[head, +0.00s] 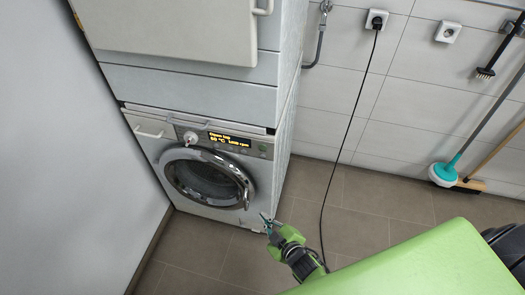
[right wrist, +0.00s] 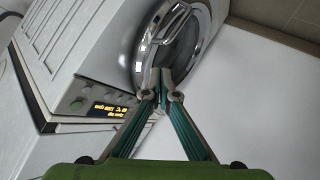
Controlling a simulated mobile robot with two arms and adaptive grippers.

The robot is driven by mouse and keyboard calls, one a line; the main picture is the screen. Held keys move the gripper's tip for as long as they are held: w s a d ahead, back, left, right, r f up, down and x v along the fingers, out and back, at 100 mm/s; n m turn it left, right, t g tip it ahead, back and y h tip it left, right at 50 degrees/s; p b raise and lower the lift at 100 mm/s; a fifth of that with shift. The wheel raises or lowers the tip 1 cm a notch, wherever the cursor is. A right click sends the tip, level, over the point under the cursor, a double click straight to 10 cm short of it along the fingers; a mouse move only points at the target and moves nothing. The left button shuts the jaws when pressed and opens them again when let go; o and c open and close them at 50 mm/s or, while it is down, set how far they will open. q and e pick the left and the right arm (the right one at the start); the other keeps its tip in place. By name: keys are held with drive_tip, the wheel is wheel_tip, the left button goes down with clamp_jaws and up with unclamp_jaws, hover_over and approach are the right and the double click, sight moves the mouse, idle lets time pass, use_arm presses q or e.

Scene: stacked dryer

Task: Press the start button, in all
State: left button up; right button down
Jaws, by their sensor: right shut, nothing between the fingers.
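The white front-loading machine (head: 222,217) stands at the bottom of a stack. Its control panel has a dial (head: 190,137), a lit display (head: 224,141) with yellow text and a small round button (head: 262,147) near the right end. The right wrist view shows the panel upside down, with the display (right wrist: 110,110) and a round button (right wrist: 77,106) beside it; I cannot read its label. My right gripper (head: 265,217) is shut and empty, in front of the machine, lower than the panel and right of the door. It also shows in the right wrist view (right wrist: 164,76). My left gripper is not in view.
The round door (head: 208,178) is closed, with a chrome rim. A second white unit (head: 180,30) with a handle is above. A black cable (head: 348,140) hangs from a wall socket to the floor. Open tiled floor (head: 350,205) lies right of the machine; brushes lean at the far right.

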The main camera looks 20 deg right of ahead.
sight(263, 147)
drive_tip(key=w+r+n+t, duration=0.1)
drive_tip(key=w+r+t, duration=0.1)
drive_tip(key=r, duration=0.5)
drive_tip(key=w+a+r+n+t+y+b, duration=0.1)
drive_tip(key=w+r+n+t, duration=0.1)
drive_tip(key=w+r, duration=0.3)
wheel_tip(263, 147, up, 4)
drive_tip(key=shift+a+f, duration=0.15)
drive_tip(key=shift+f, duration=0.1)
drive_tip(key=shift+w+d+f+b, duration=0.1)
drive_tip(key=shift+w+d+b, duration=0.15)
drive_tip(key=shift+w+d, duration=0.8)
drive_tip(key=shift+w+d+r+b, duration=0.15)
drive_tip(key=shift+w+d, duration=0.45)
drive_tip(key=shift+w, duration=0.75)
drive_tip(key=shift+w+d+f+b, duration=0.15)
drive_tip(key=shift+w+d+b, duration=0.15)
drive_tip(key=shift+w+d, duration=0.75)
drive_tip(key=shift+w+a, duration=0.2)
drive_tip(key=shift+w+d, duration=0.2)
drive_tip(key=shift+w, duration=0.1)
